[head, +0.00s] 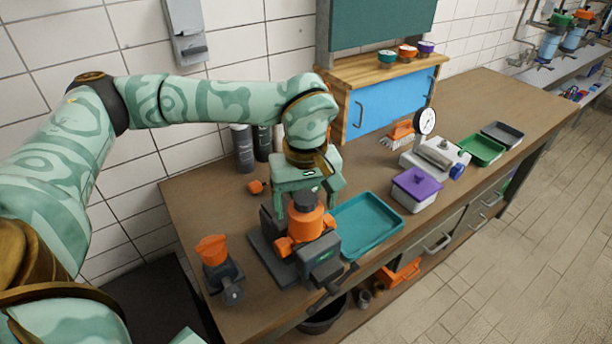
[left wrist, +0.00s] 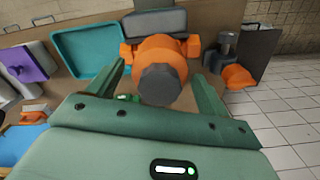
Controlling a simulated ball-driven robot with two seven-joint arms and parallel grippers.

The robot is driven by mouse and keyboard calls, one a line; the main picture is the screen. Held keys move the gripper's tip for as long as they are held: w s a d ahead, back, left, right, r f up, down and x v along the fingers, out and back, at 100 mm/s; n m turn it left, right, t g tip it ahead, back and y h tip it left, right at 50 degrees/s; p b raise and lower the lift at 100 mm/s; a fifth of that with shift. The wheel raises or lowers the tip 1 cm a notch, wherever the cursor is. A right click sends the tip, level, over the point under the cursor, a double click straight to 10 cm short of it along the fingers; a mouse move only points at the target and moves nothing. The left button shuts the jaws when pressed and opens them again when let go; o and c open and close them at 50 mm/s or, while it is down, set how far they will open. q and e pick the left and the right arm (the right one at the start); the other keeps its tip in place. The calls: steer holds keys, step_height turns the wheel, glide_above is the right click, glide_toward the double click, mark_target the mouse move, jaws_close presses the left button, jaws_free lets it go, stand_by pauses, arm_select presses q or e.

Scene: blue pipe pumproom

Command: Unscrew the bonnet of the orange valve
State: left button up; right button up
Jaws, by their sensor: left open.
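The orange valve (head: 312,226) is clamped upright in a dark grey vise (head: 322,262) near the front of the bench. A dark, many-sided piece, seemingly its bonnet (head: 306,202), tops it. In the left wrist view the orange body (left wrist: 178,54) sits behind this dark top (left wrist: 160,85). My left gripper (head: 307,196) points down over the valve, open and empty. Its fingers (left wrist: 160,76) stand on either side of the dark top, with gaps between. The gripper partly hides the valve's far side in the head view. My right gripper is not in view.
An empty teal tray (head: 372,213) lies right of the vise. A purple-lidded box (head: 416,189) and a gauge device (head: 436,158) stand farther right. An orange-topped grey fixture (head: 217,262) stands left. A small orange part (head: 256,187) and dark bottles (head: 243,147) are behind.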

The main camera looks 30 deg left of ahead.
mark_target(306, 217)
arm_select(q)
step_height(306, 217, down, 4)
steer(key=shift+f, duration=0.1)
